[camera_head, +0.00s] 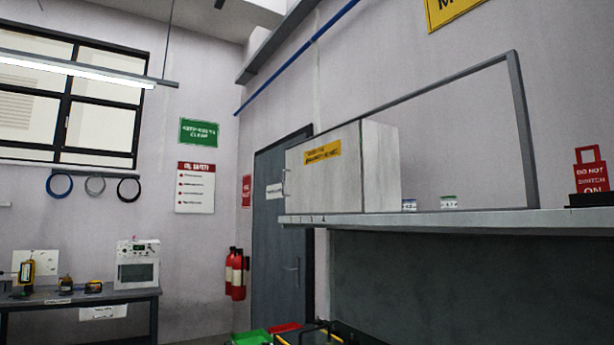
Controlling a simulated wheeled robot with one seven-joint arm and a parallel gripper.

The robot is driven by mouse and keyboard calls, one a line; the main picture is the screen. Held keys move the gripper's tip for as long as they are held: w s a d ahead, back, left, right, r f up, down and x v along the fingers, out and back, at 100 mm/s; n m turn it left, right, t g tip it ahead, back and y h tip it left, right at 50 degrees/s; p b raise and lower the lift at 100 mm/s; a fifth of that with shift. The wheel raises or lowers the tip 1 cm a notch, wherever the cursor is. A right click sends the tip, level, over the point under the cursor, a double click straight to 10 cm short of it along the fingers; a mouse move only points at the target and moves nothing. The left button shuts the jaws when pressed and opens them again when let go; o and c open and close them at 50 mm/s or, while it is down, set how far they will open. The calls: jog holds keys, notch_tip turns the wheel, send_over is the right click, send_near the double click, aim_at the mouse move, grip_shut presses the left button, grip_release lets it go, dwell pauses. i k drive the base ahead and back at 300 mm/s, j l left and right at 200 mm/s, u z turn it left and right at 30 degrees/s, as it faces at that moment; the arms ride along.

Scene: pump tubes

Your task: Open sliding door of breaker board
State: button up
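A white box-shaped cabinet (380,165) stands on a grey wall shelf right of centre. It bears a yellow label (322,152) whose words are too small to read surely. A small upright handle (285,182) sits at the left edge of its front face. The front looks shut, and its inside is hidden. I cannot tell for sure that this is the breaker board, or which way its door slides. My gripper is not in view.
The shelf (480,222) carries two small labelled items and a red "do not switch on" sign (591,172). A grey frame (522,130) rises behind. A grey door (270,230) and red fire extinguishers (236,275) stand left. Green and red trays lie at the bottom.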

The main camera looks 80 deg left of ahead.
aim_at(324, 171)
jog(key=u, duration=2.65)
jog(key=i+j+z, duration=0.1)
jog(key=i+j, duration=0.75)
jog(key=i, duration=0.1)
